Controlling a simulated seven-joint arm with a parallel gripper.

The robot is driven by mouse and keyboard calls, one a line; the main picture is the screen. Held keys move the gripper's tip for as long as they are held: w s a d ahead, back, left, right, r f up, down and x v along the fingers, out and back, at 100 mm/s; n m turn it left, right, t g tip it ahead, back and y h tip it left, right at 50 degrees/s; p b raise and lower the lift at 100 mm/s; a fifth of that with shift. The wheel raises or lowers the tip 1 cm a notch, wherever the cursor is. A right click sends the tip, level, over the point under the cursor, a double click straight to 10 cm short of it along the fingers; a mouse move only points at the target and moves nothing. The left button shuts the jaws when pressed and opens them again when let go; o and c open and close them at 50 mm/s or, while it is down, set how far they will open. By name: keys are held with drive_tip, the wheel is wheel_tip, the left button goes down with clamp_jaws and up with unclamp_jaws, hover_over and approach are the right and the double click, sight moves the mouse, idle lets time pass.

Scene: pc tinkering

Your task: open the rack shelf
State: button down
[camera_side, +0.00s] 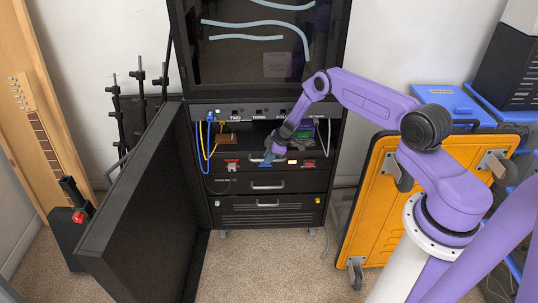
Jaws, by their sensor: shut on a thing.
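The black equipment rack (325,212) stands in the middle of the side view. Its rack shelf (222,168) is a dark front panel below the open bay. My gripper (268,158) is at the middle of this panel, coming from the upper right, and is shut on the shelf's handle. The fingers and wrist hide most of that handle, so the exact grip is unclear. The panel looks roughly in line with the drawers under it.
Lower drawers have handles (268,185). Blue and yellow cables (207,140) hang at the bay's left. The open black door (145,205) stands left, and an orange cart panel (385,215) stands right. Carpet (260,258) in front is clear.

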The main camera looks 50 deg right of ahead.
drive_tip(key=s+a, duration=0.7)
drive_tip(key=a, duration=0.1)
drive_tip(key=shift+s+a+r, duration=0.15)
drive_tip(key=shift+s+a, duration=0.15)
drive_tip(key=shift+s, duration=0.1)
idle(1.4)
drive_tip(key=c, duration=1.1)
unclamp_jaws()
drive_tip(key=shift+s+d, duration=0.15)
wheel_tip(320, 180, up, 10)
drive_tip(key=s, duration=0.1)
drive_tip(key=shift+d+f, duration=0.2)
